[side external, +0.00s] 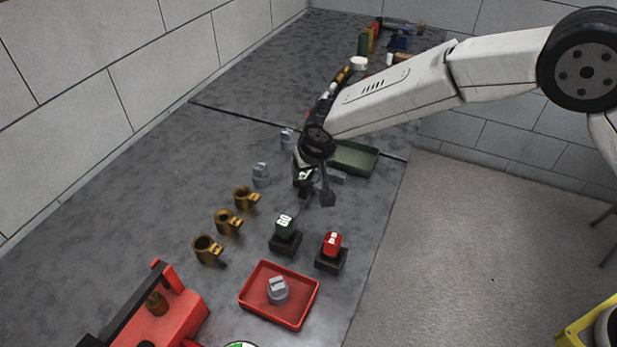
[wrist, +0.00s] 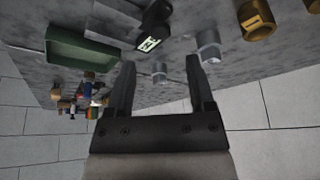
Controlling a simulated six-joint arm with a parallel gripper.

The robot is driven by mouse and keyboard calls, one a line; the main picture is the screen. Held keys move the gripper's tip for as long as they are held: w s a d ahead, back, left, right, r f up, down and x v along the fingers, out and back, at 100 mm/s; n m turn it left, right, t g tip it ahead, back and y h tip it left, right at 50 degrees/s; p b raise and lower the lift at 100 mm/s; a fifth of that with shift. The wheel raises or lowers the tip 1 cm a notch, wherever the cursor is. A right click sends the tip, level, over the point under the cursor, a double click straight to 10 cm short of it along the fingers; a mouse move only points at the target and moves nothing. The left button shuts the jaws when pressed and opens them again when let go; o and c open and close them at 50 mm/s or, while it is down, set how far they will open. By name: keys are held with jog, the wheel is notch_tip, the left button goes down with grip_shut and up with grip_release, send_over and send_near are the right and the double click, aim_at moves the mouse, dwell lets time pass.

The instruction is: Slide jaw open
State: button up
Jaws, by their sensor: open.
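My gripper (side external: 316,194) hangs from the white arm over the grey worktop. In the wrist view its two dark fingers (wrist: 160,63) stand apart, with a clear gap and nothing held between them. Through the gap, a small grey fitting (wrist: 158,72) shows on the worktop beyond the fingertips. Another grey fitting (wrist: 209,46) shows just past the right fingertip. A dark block with a lit green mark (wrist: 150,40) lies beyond the fingers. In the side view the wrist partly hides the worktop behind it.
A green tray (side external: 372,166) lies behind the gripper. Several brass fittings (side external: 228,221) stand in a row at left. A green-topped block (side external: 285,228) and a red-topped block (side external: 332,245) stand in front. A red tray (side external: 249,296) holds a grey fitting (side external: 278,290).

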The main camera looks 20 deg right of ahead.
aim_at(304, 183)
jog(key=shift+x, duration=2.95)
grip_shut()
jog(key=shift+s, duration=0.1)
